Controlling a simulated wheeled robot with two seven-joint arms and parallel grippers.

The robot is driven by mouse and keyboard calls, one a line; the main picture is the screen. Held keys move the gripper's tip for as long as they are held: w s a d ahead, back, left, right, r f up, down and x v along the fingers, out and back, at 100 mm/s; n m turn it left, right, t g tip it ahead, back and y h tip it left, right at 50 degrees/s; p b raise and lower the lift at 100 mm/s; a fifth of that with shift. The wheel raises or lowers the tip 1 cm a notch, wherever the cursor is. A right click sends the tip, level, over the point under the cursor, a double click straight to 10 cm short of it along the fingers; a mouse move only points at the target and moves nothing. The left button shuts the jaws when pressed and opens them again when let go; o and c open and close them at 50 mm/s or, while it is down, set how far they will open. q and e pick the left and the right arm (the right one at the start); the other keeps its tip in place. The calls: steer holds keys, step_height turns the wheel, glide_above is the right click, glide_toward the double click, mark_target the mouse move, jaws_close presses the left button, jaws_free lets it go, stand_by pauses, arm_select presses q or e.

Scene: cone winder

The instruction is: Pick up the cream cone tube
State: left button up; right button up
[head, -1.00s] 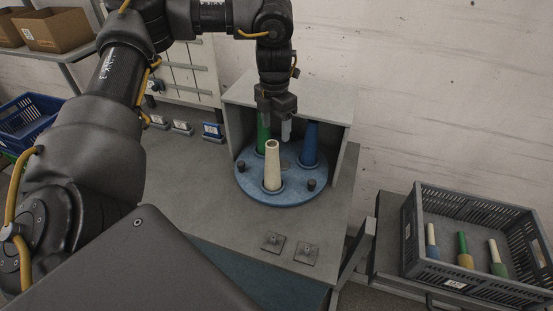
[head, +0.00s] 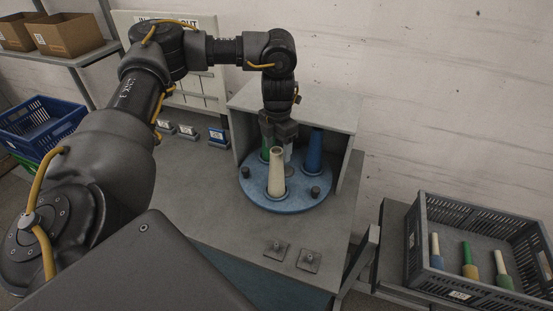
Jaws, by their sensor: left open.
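The cream cone tube (head: 276,172) stands upright at the front of the round blue turntable (head: 290,204). A green cone tube (head: 265,153) stands behind it to the left, partly hidden by my gripper. A blue cone tube (head: 314,151) stands behind it to the right. My left gripper (head: 279,152) points down from above, open, just behind the top of the cream tube. My right gripper is not in view.
A grey housing (head: 345,168) encloses the turntable at the back and sides. Small dark knobs (head: 315,191) sit on the turntable. A grey crate (head: 432,276) with several wound cones stands at the right.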

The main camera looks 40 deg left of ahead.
mark_target(277, 173)
arm_select(q)
steer(key=f, duration=0.4)
steer(key=shift+a+f+p, duration=0.2)
steer(key=shift+a+p, duration=0.1)
steer(key=shift+p, duration=0.1)
steer(key=c, duration=1.2)
